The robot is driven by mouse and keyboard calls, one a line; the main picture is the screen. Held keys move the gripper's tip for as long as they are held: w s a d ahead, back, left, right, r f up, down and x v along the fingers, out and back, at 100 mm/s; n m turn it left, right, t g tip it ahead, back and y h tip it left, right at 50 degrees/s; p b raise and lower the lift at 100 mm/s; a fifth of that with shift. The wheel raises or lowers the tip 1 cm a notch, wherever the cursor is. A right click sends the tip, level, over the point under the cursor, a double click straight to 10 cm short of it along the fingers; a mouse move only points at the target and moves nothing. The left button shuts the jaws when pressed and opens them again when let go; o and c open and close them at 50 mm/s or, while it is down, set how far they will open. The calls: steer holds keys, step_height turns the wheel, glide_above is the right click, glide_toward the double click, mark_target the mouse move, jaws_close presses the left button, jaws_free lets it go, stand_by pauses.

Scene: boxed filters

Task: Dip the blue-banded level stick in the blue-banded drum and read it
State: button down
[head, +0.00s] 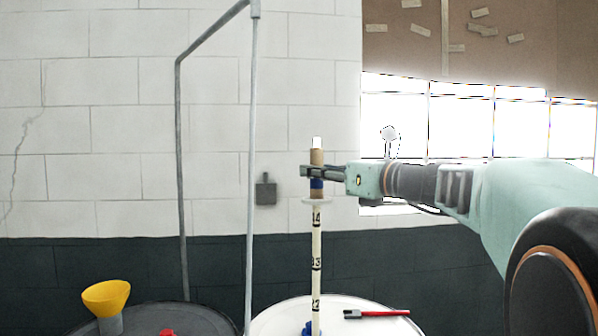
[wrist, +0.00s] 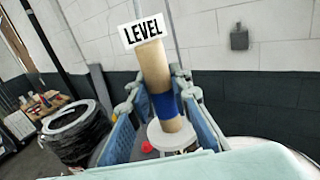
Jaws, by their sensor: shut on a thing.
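The level stick (head: 316,245) is a pale, upright rod with black numbered marks, a white disc, a brown handle and a blue band. My gripper (head: 312,172) is shut on its handle at the blue band (wrist: 166,105). A white LEVEL tag (wrist: 143,31) tops the handle in the wrist view. Below is a white-topped drum (head: 275,318) with a blue fitting (head: 309,328) at the frame's bottom edge. The stick's lower part meets the fitting there; its tip is out of sight, and I cannot tell whether it is inside the opening.
A red-and-black tool (head: 376,314) lies on the white drum top. A dark drum (head: 150,319) at left bears a yellow funnel (head: 106,298) and a red cap (head: 167,332). A thin grey pipe (head: 251,170) stands left of the stick. The wrist view shows a black-wrapped roll (wrist: 75,135).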

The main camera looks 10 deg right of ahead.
steer(key=b, duration=0.7)
glide_above(319, 245)
steer(key=shift+w+a+f, duration=0.1)
steer(key=shift+w+f, duration=0.1)
steer(key=shift+f, duration=1.8)
steer(key=shift+w+a+f, duration=0.1)
steer(key=shift+w+f, duration=0.1)
steer(key=shift+f, duration=1.8)
steer(key=shift+f+b, duration=2.95)
steer(key=shift+f, duration=1.1)
steer(key=shift+f+b, duration=3.15)
steer(key=shift+f, duration=0.9)
steer(key=shift+f+b, duration=3.1)
steer(key=shift+f, duration=0.9)
